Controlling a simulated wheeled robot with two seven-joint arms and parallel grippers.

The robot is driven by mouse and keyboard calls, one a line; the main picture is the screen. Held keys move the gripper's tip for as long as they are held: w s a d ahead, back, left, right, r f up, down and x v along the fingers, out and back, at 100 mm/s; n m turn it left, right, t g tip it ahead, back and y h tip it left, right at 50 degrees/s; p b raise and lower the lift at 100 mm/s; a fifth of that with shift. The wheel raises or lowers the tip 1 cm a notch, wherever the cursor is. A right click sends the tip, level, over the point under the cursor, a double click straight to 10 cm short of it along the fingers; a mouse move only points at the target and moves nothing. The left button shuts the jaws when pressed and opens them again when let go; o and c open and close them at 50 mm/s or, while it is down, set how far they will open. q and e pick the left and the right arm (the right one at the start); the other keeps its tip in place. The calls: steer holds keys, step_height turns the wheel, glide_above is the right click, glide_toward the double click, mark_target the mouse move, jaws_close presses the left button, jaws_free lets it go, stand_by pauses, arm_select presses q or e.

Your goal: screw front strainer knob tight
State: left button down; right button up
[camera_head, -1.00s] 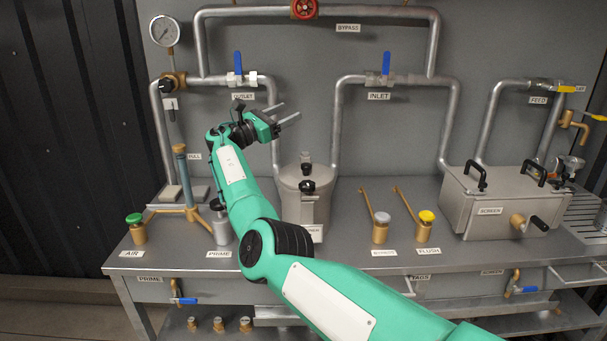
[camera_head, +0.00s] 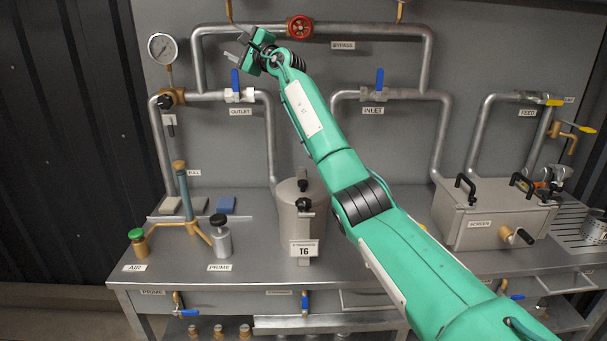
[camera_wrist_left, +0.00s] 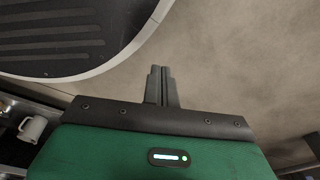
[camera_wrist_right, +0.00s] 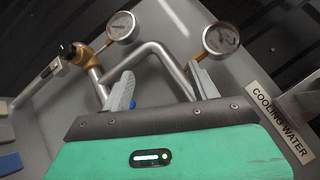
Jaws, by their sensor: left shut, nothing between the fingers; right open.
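The strainer is a steel pot (camera_head: 287,225) on the bench, in the middle of the head view. Its front knob (camera_head: 303,205) is black and sits at the front of the lid; a second black knob (camera_head: 302,184) stands behind it. Whether the front knob is tight cannot be told. My right gripper (camera_head: 238,44) is open and empty, high up near the bypass pipe, well above and left of the strainer. Its spread fingers show in the right wrist view (camera_wrist_right: 162,88). My left gripper (camera_wrist_left: 160,85) is shut and empty over the floor; it is not in the head view.
A pressure gauge (camera_head: 162,48), the outlet valve (camera_head: 239,94) and the red bypass valve (camera_head: 299,27) are near my right gripper. The prime bottle (camera_head: 220,238) stands left of the strainer, the screen box (camera_head: 490,215) to its right. My right arm covers bench right of the pot.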

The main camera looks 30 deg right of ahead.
steer(key=s+a+f+n+g+y+p, duration=0.1)
steer(key=s+a+f+n+g+p, duration=0.15)
steer(key=f+n+g, duration=0.35)
steer(key=n+g+h+p, duration=0.1)
steer(key=g+h+p, duration=0.35)
steer(key=g, duration=0.95)
glide_above(304, 201)
steer(key=b, duration=0.2)
step_height(304, 201, down, 19)
steer(key=h, duration=0.2)
steer(key=shift+y, duration=0.25)
step_height(304, 201, down, 11)
steer(key=shift+w+p, duration=0.1)
steer(key=shift+p, duration=0.95)
arm_select(q)
steer(key=s+a+f, duration=0.1)
steer(key=s, duration=0.5)
steer(key=s+a+f, duration=0.1)
steer(key=s+a, duration=0.1)
steer(key=s, duration=0.4)
steer(key=shift+s+a+g, duration=0.25)
steer(key=shift+s+g, duration=0.1)
steer(key=shift+g, duration=0.05)
arm_select(e)
steer(key=shift+f, duration=0.6)
steer(key=c, duration=1)
